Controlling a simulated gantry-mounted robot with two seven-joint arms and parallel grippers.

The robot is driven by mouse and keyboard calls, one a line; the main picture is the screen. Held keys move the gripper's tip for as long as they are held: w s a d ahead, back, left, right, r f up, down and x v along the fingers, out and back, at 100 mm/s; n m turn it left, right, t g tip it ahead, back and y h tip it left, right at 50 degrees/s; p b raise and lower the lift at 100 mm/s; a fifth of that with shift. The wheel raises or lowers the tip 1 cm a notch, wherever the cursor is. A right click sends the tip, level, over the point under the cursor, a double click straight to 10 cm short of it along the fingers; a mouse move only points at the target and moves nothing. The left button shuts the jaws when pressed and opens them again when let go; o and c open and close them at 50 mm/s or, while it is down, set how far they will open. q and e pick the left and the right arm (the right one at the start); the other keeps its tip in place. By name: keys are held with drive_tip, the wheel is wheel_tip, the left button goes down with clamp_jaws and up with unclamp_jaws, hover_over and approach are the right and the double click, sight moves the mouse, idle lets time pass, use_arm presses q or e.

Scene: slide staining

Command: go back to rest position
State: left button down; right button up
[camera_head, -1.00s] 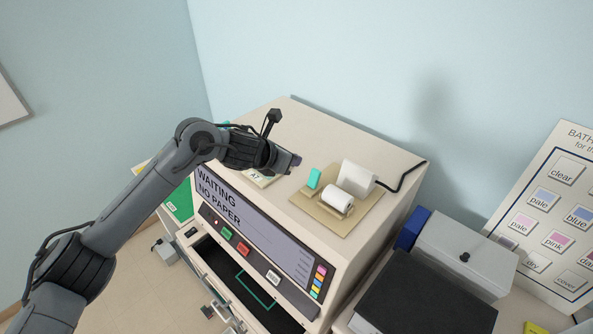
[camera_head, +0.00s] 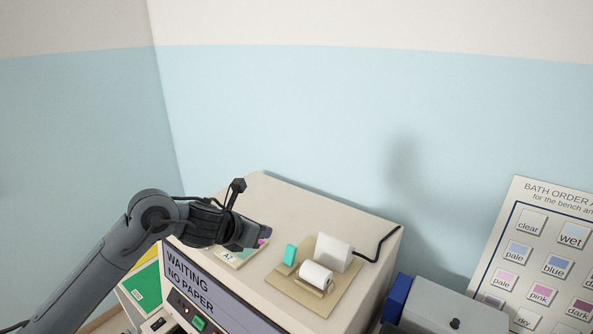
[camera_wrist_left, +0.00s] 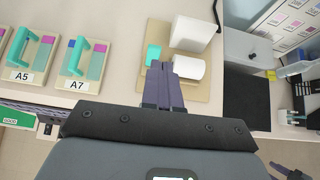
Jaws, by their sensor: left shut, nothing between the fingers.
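My left gripper (camera_head: 264,234) is over the top of the beige machine (camera_head: 262,197), left of the small printer board. In the left wrist view its fingers (camera_wrist_left: 162,84) are together and empty, pointing toward the board with the white paper roll (camera_wrist_left: 188,68). The roll also shows in the head view (camera_head: 316,274). A teal block (camera_head: 290,254) stands beside it. My right gripper is not seen in the head view.
Slide holders labelled A5 (camera_wrist_left: 28,58) and A7 (camera_wrist_left: 82,62) lie left of the fingers in the wrist view. A grey box (camera_head: 440,308) and a bath order board (camera_head: 500,240) are to the right. A black cable (camera_head: 378,246) runs from the white block (camera_head: 334,252).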

use_arm(q)
drive_tip(key=s+d+f+n+t+p, duration=0.1)
drive_tip(key=s+d+f+n+p, duration=0.1)
drive_tip(key=s+d+f+n, duration=0.35)
drive_tip(key=s+d+f+n+p, duration=0.2)
drive_tip(key=s+d+f+n, duration=0.1)
drive_tip(key=s+f+n, duration=0.6)
drive_tip(key=s+a+f+n+g+y+p, duration=0.1)
drive_tip(key=s+a+f+n+g, duration=0.1)
drive_tip(key=s+a+n, duration=0.3)
drive_tip(key=s+a+f+n+g+y+p, duration=0.1)
drive_tip(key=s+a+n, duration=0.5)
drive_tip(key=s+n, duration=0.6)
drive_tip(key=s+a+f+n+g+y+p, duration=0.1)
drive_tip(key=s+a+f+n+g+y, duration=0.2)
drive_tip(key=s+a+f+n, duration=0.2)
drive_tip(key=s+n, duration=0.3)
drive_tip(key=s, duration=0.3)
drive_tip(key=shift+s+a+f, duration=0.3)
drive_tip(key=shift+s+a, duration=0.1)
